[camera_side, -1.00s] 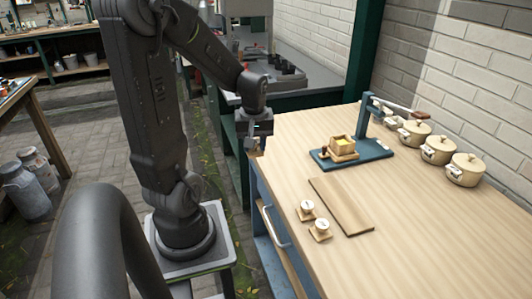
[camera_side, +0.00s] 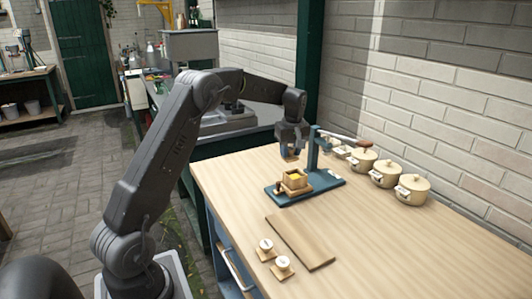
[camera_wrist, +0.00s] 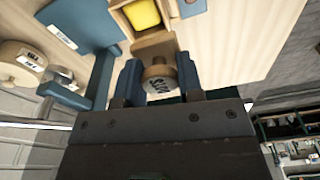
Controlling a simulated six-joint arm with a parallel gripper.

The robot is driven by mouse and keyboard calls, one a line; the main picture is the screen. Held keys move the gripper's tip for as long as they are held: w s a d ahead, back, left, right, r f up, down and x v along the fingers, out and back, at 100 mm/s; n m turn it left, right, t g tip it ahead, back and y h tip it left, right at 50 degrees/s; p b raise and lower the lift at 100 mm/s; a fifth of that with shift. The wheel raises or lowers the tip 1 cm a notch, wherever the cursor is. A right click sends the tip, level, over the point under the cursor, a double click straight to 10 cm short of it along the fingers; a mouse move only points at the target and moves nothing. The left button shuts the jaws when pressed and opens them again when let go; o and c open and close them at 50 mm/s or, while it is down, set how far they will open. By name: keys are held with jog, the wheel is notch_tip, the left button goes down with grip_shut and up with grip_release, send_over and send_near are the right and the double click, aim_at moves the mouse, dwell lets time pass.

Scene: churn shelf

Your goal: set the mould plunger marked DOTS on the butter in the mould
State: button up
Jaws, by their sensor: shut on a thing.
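My gripper (camera_side: 290,152) is above and just behind the mould, apart from it. In the wrist view, its blue fingers are shut on a round wooden plunger (camera_wrist: 158,72) with a pale label. The label is upside down and appears to read DOTS. The wooden mould (camera_side: 293,187) stands on the blue press base (camera_side: 328,186). Yellow butter (camera_side: 297,177) shows in its open top. The butter (camera_wrist: 143,14) is also at the top of the wrist view, apart from the plunger.
The press post (camera_side: 312,150) with its wooden-handled lever rises close right of my gripper. Several lidded pots (camera_side: 386,174) line the wall side. A flat board (camera_side: 300,242) and two white-topped wooden pieces, one left (camera_side: 265,245) and one right (camera_side: 283,264), lie toward the front. The table's right side is clear.

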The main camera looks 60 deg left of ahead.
aim_at(297, 160)
jog(key=shift+w+d+f, duration=0.15)
jog(key=shift+w+d, duration=0.05)
jog(key=shift+w, duration=0.3)
jog(key=shift+w+d+f, duration=0.15)
jog(key=shift+w+d, duration=0.05)
jog(key=shift+w, duration=0.3)
jog(key=shift+f, duration=2.15)
jog(key=shift+f, duration=0.85)
jog(key=shift+r, duration=0.1)
jog(key=o, duration=1)
jog(key=c, duration=0.4)
jog(key=shift+s+d+r, duration=0.1)
jog(key=shift+d+r, duration=0.1)
jog(key=shift+r, duration=1.4)
jog(key=shift+d+r, duration=0.2)
jog(key=shift+r, duration=1.45)
jog(key=shift+s+d+r, duration=0.1)
jog(key=shift+d+r, duration=0.1)
jog(key=shift+r, duration=1.4)
